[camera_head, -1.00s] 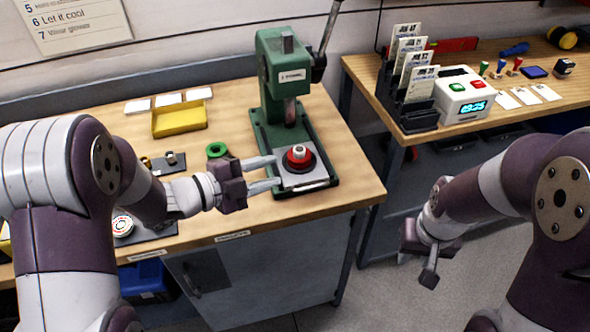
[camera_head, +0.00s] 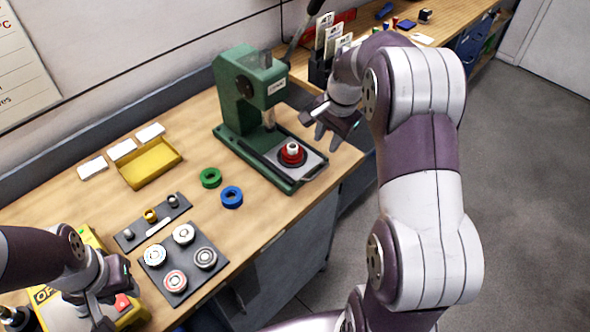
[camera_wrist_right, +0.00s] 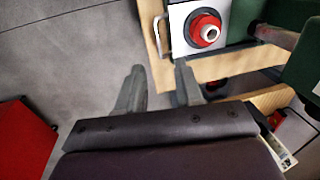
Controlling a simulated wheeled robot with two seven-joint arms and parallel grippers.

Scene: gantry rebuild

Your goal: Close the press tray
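The green press (camera_head: 240,92) stands at the back of the wooden bench. Its tray (camera_head: 309,163), a pale plate on dark rails, is out in front of the ram. A red round piece with a white top (camera_head: 292,153) sits on it. In the right wrist view the tray (camera_wrist_right: 182,42) shows a bar handle (camera_wrist_right: 158,36) at its outer edge, beside the red piece (camera_wrist_right: 204,31). My right gripper (camera_head: 325,127) is open and empty near the tray's right side, apart from the handle. My left gripper (camera_head: 112,306) looks open, above the yellow box at lower left.
A green ring (camera_head: 210,177) and a blue ring (camera_head: 232,197) lie left of the press. A dark mat (camera_head: 190,262) holds several round pieces. A yellow bin (camera_head: 150,163) lies behind. A card rack (camera_head: 319,70) stands beyond my right arm. Floor is open at right.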

